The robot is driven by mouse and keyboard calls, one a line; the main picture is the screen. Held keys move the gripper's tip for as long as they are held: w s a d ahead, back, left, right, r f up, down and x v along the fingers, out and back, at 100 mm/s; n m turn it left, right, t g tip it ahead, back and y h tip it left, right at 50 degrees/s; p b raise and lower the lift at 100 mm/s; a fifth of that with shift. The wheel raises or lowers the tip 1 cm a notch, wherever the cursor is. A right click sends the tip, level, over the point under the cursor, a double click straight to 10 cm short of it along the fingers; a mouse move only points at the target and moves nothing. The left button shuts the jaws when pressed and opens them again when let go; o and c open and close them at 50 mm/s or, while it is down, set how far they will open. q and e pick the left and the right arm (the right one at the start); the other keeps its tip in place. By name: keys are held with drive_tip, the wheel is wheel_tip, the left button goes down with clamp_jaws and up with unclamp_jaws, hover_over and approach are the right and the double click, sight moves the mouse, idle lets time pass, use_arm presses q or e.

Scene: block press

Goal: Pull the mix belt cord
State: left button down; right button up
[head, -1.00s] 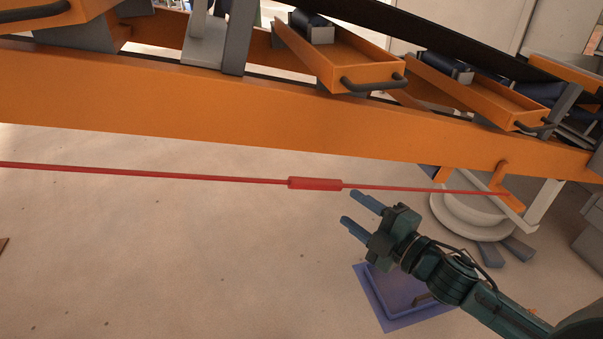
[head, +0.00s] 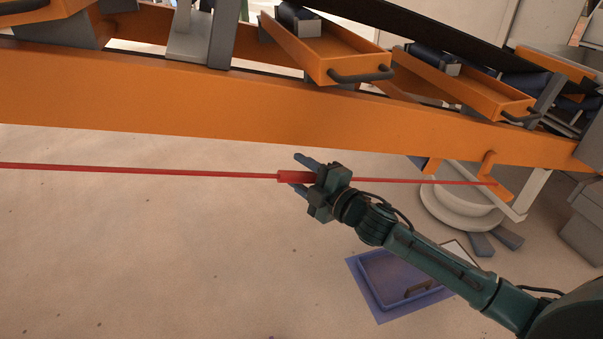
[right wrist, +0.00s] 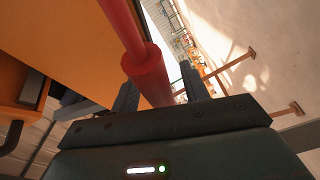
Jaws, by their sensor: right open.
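The mix belt cord (head: 150,170) is a thin red line running across the head view in front of the orange conveyor frame. Its thicker red handle sleeve (head: 286,177) is at the middle of the view. My right gripper (head: 299,174) is open around the sleeve, with one finger on the far side and one on the near side. In the right wrist view the sleeve (right wrist: 149,75) lies between the two fingers (right wrist: 158,82), closer to the left one. Whether a finger touches it I cannot tell. My left gripper is not in view.
The orange conveyor beam (head: 200,115) runs behind the cord. Orange trays with dark handles (head: 325,55) sit above it. A blue tray (head: 395,278) lies on the floor below my right arm. The floor at left is clear.

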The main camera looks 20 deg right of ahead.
drive_tip(key=shift+c, duration=0.6)
clamp_jaws()
